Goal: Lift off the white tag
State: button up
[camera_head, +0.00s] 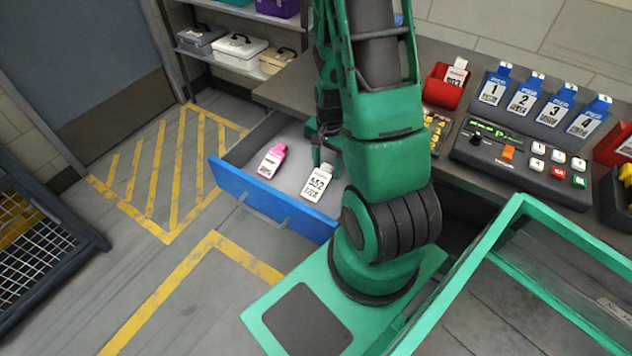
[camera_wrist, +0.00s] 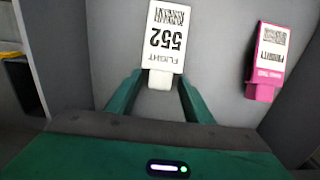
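The white tag (camera_head: 316,182), printed 552, lies in the open blue-fronted drawer (camera_head: 262,199). In the wrist view the white tag (camera_wrist: 164,38) is ahead of my gripper (camera_wrist: 161,77), with its narrow white end between the two green fingertips. A small gap shows on each side of that end, so the fingers look open around it and not closed on it. In the head view my gripper (camera_head: 322,150) reaches down into the drawer at the tag's far end, partly hidden by my arm.
A pink tag (camera_head: 270,162) lies in the drawer to the left; it is at the right in the wrist view (camera_wrist: 265,62). The drawer walls are close around. A counter holds a red bin (camera_head: 443,90), several blue numbered tags and a button panel (camera_head: 520,165).

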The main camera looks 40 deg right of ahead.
jog(key=c, duration=1.1)
jog(key=shift+o, duration=0.2)
jog(key=shift+r, duration=0.15)
notch_tip(320, 180, up, 18)
notch_tip(320, 180, up, 6)
dwell(1.3)
jog(key=shift+r, duration=0.1)
